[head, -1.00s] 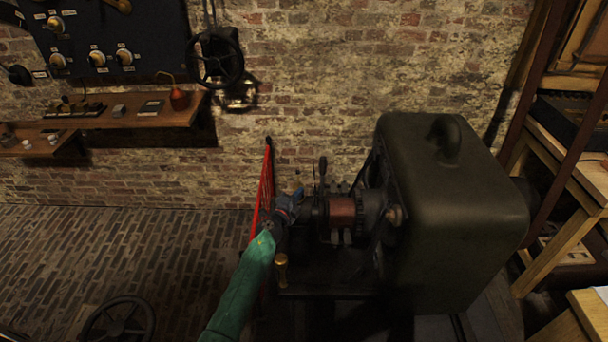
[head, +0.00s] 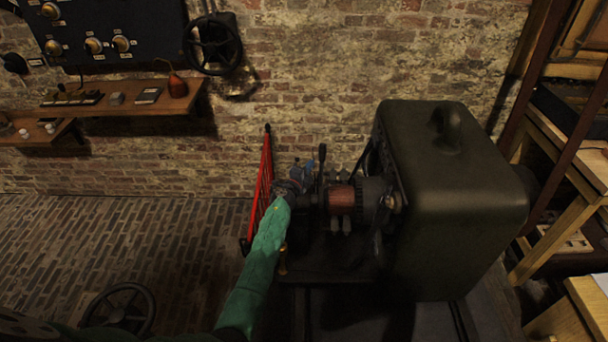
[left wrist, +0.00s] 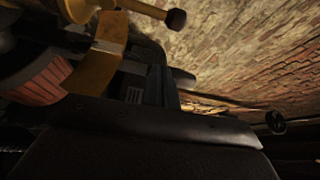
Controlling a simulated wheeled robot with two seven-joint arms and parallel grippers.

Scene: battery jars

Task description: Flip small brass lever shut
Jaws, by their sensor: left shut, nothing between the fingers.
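A brass lever (left wrist: 140,8) with a dark knob at its end crosses the top of the left wrist view, beside a flat brass strip (left wrist: 107,38). In the head view I cannot pick it out for certain on the dark machine. My left gripper (head: 297,175), at the end of the green sleeve, is at the left end of the machine, close to an upright dark handle (head: 322,156). It is shut and empty. In the wrist view its dark fingers (left wrist: 164,80) point up just below the brass parts; I cannot tell whether they touch. My right gripper is not in view.
A large dark green housing (head: 455,190) blocks the right side. A copper-coloured drum (head: 342,198) sits beside the gripper. A red slatted guard (head: 262,185) stands at the left. A brass handle (head: 283,260) is close to my sleeve.

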